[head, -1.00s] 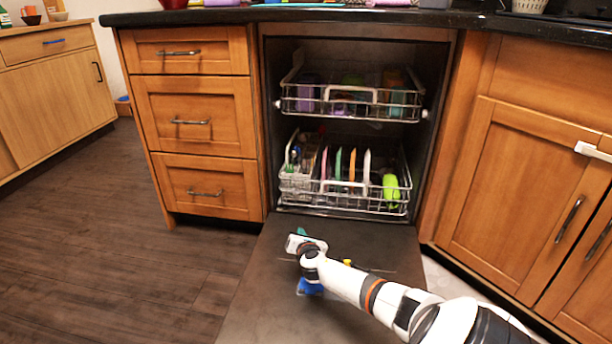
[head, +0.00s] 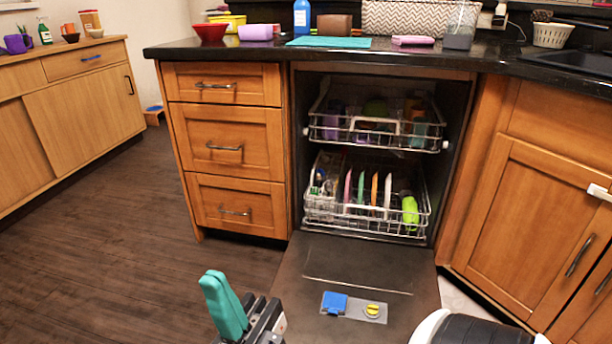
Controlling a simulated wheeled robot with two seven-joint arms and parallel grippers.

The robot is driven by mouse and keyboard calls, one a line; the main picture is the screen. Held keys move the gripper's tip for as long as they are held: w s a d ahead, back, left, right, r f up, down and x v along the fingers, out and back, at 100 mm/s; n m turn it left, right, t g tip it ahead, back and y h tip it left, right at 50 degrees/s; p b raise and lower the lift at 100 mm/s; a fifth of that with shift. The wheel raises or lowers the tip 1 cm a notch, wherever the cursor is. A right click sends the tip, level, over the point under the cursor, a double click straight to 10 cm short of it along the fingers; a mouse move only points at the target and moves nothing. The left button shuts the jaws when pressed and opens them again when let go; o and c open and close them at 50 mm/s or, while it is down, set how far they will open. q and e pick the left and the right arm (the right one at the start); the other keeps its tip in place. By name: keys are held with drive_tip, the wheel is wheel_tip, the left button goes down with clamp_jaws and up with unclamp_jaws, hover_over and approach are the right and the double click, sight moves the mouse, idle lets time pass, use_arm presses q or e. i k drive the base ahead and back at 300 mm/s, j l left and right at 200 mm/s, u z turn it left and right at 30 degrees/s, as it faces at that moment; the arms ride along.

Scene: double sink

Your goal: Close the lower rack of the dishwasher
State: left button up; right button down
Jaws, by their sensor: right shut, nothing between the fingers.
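The dishwasher's lower rack (head: 368,224) sits inside the dishwasher cavity, near the open door's hinge edge. It holds several coloured plates and a lime-green item. The dishwasher door (head: 345,278) is folded down flat in front.
The upper rack (head: 375,136) is also inside the cavity, holding cups. The door carries a blue and yellow dispenser (head: 352,307). Drawers (head: 231,147) flank the left and a cabinet (head: 520,212) the right. The dark floor (head: 135,230) at left is clear.

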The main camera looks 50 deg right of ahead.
sight(422, 216)
drive_tip(key=i+j, duration=0.35)
drive_tip(key=j, duration=0.2)
drive_tip(key=i+j+u, duration=0.1)
drive_tip(key=i+j, duration=0.25)
drive_tip(key=j, duration=0.15)
drive_tip(key=i+j, duration=0.4)
drive_tip(key=i+j+z, duration=0.15)
drive_tip(key=i+z, duration=0.15)
drive_tip(key=i, duration=0.15)
drive_tip(key=i+j+z, duration=0.25)
drive_tip(key=i, duration=0.15)
drive_tip(key=i+l+z, duration=0.15)
drive_tip(key=z, duration=0.3)
drive_tip(key=i+z, duration=0.65)
drive_tip(key=z, duration=0.2)
drive_tip(key=i+j+z, duration=0.15)
drive_tip(key=i+z, duration=0.25)
drive_tip(key=i+l+z, duration=0.35)
drive_tip(key=i+z, duration=0.3)
drive_tip(key=i, duration=0.15)
drive_tip(key=i+l, duration=0.2)
drive_tip(key=i, duration=0.15)
drive_tip(key=j+u, duration=0.05)
